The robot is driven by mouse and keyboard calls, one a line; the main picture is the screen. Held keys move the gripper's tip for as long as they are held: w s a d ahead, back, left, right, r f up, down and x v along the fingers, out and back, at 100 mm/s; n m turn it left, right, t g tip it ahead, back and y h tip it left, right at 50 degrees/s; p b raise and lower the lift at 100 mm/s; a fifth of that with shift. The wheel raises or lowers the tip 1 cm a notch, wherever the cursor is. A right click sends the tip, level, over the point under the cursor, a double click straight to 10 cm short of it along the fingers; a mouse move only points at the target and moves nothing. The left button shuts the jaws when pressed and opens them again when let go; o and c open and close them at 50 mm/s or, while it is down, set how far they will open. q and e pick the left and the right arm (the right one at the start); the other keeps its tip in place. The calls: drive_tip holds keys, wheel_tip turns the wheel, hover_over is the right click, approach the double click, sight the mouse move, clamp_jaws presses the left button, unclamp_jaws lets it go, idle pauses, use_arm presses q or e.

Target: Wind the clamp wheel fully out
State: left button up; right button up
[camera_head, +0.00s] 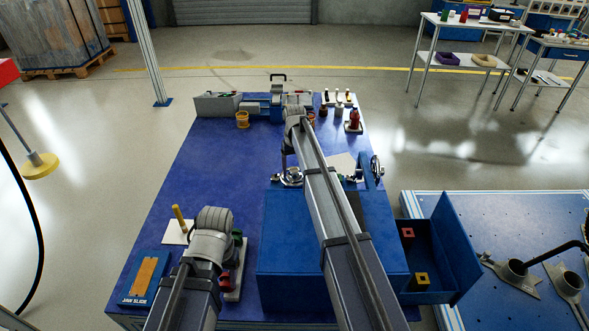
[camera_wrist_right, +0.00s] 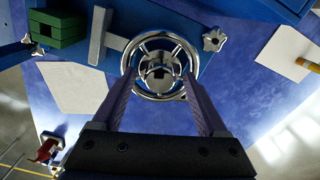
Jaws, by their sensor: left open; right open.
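The clamp wheel (camera_wrist_right: 159,42) is a chrome handwheel with a ringed rim and a central hub, seen face-on in the right wrist view. In the head view a chrome wheel (camera_head: 291,177) shows below the end of my right arm. My right gripper (camera_wrist_right: 160,80) is open, with one finger at each side of the wheel's lower rim. I cannot tell whether the fingers touch it. My left gripper (camera_head: 212,222) is over the front left of the blue table, clear of the wheel; its fingers are mostly hidden by its wrist.
A second handwheel (camera_head: 377,170) is on the right of the blue fixture (camera_head: 285,235). A blue bin (camera_head: 440,265) holds small blocks. A yellow peg (camera_head: 180,218) and a jaw slide board (camera_head: 146,280) are at left. The table's left middle is clear.

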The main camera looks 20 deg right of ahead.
sight(294, 170)
drive_tip(key=shift+r+p, duration=3.9)
drive_tip(key=shift+r, duration=0.05)
drive_tip(key=shift+f, duration=0.1)
drive_tip(key=s+a+r+n+p, duration=0.1)
drive_tip(key=s+a+r+p, duration=0.2)
drive_tip(key=s, duration=0.9)
drive_tip(key=s+a+r+n+p, duration=0.1)
drive_tip(key=s+a+r+p, duration=0.3)
drive_tip(key=s+a, duration=0.4)
drive_tip(key=s+a+r+n+h+p, duration=0.1)
drive_tip(key=s+a+r+p, duration=0.2)
drive_tip(key=s, duration=1.3)
drive_tip(key=a, duration=0.2)
drive_tip(key=shift+s+a+r+n, duration=0.15)
drive_tip(key=shift+a+r+n, duration=0.2)
drive_tip(key=shift+a+n, duration=0.05)
